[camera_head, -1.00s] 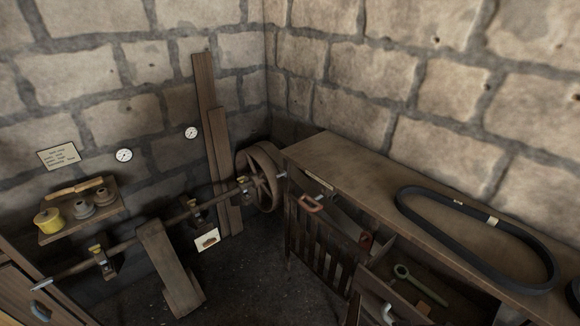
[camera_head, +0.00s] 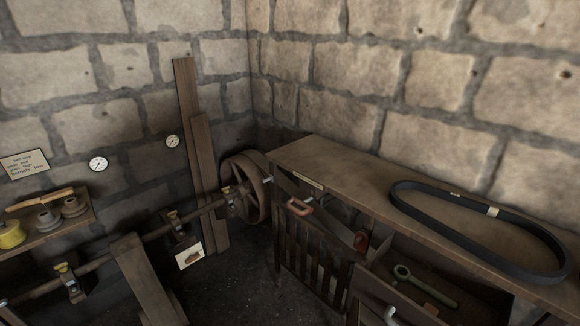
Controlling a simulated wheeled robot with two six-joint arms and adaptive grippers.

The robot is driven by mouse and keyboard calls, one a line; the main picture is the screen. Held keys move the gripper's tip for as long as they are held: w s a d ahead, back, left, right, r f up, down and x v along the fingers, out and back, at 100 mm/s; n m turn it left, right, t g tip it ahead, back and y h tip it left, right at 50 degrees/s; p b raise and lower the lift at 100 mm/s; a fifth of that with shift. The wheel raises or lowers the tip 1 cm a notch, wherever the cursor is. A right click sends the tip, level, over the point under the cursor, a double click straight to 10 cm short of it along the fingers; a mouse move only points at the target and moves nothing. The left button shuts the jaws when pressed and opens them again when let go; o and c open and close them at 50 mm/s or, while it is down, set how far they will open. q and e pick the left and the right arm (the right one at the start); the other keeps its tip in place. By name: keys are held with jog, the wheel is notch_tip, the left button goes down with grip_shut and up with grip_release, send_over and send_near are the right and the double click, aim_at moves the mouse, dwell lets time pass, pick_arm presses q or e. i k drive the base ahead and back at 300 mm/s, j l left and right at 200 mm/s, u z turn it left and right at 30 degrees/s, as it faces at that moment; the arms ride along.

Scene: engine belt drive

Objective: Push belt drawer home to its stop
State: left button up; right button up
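A wooden workbench (camera_head: 350,165) stands along the right wall. A drawer with a reddish handle (camera_head: 300,207) sticks out under its left end, below a small pale label (camera_head: 308,182); its inside is dark and I cannot make out what lies in it. A second open drawer (camera_head: 375,289) at the lower right holds a green wrench (camera_head: 425,287) and has a pale curved handle (camera_head: 391,316). Neither drawer bears readable writing, so I cannot tell which is the belt drawer. A black belt loop (camera_head: 400,210) lies on the bench top. Neither gripper shows.
A slatted wooden front (camera_head: 305,250) stands below the reddish handle. A spoked wheel (camera_head: 246,187) on a long shaft (camera_head: 140,241) is left of the bench. Planks (camera_head: 187,130) lean in the corner. A shelf (camera_head: 45,234) holds pulleys. Dark floor (camera_head: 225,285) is open between.

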aim_at(480, 302)
jog(key=z, duration=1.4)
